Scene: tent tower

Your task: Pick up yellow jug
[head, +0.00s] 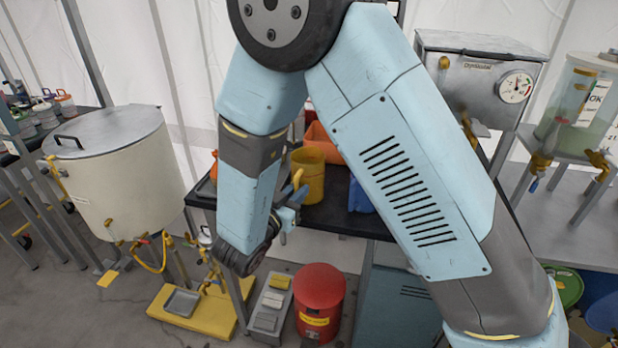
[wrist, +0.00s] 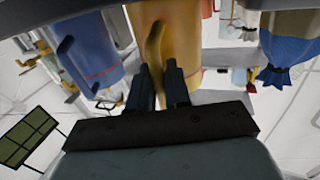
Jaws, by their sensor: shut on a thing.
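The yellow jug (head: 314,178) is at the left part of the dark table in the head view, partly hidden by my arm. Its handle faces left, toward my gripper (head: 293,199). In the wrist view the yellow jug (wrist: 183,45) fills the upper middle, with its curved handle coming down between the fingers of my gripper (wrist: 159,82). The gripper is shut on the handle. I cannot tell whether the jug's base touches the table.
A blue jug (wrist: 88,48) stands close beside the yellow one. An orange container (head: 321,143) is behind it on the dark table (head: 335,215). A red drum (head: 320,300) stands on the floor below. A large white tank (head: 120,175) is at left.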

